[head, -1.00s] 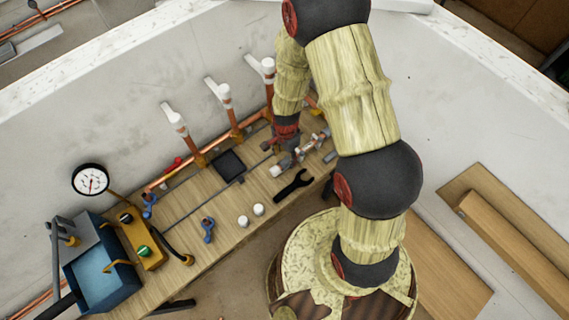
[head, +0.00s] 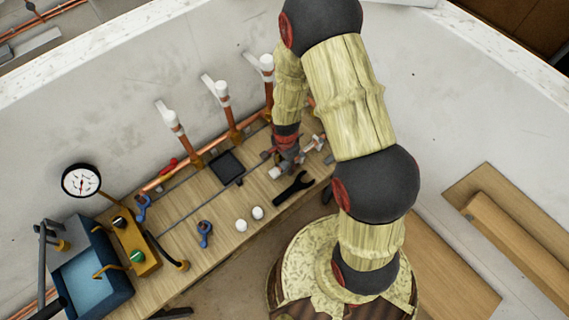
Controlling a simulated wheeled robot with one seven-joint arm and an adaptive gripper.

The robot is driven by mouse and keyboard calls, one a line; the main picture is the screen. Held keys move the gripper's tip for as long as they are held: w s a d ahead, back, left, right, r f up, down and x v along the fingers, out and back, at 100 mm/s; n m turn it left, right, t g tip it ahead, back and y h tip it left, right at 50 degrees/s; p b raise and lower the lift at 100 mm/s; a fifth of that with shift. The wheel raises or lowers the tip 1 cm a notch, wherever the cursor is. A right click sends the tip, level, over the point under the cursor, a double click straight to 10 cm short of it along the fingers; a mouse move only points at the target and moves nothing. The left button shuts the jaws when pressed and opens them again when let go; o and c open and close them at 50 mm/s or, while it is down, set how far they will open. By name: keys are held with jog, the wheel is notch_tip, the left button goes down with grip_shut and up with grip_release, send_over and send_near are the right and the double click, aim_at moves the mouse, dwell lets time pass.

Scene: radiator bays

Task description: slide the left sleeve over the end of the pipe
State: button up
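Two small white cylinders stand side by side on the wooden bench, the left one (head: 241,226) and the right one (head: 257,212); I take these to be the sleeves, though their bores cannot be made out. Three upright copper pipes with white tops stand along the wall: left (head: 174,125), middle (head: 225,100) and right (head: 267,75). Which pipe end is meant is unclear. My gripper (head: 286,160) is low over the right part of the bench, beside a white-ended fitting (head: 275,173). It is apart from both white cylinders. Its fingers are small and partly hidden.
A black wrench (head: 294,188) lies just in front of my gripper. Bare bench surrounds the white cylinders.

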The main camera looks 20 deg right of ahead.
jog(key=c, duration=0.6)
jog(key=shift+c, duration=0.5)
jog(key=shift+d, duration=0.1)
jog(key=shift+w+d, duration=0.2)
jog(key=shift+d, duration=0.35)
jog(key=shift+w+d, duration=0.2)
jog(key=shift+d, duration=0.3)
jog(key=o, duration=0.9)
jog(key=shift+o, duration=0.5)
jog(key=shift+r, duration=0.1)
notch_tip(320, 180, up, 7)
jog(key=p, duration=0.4)
jog(key=shift+p, duration=0.3)
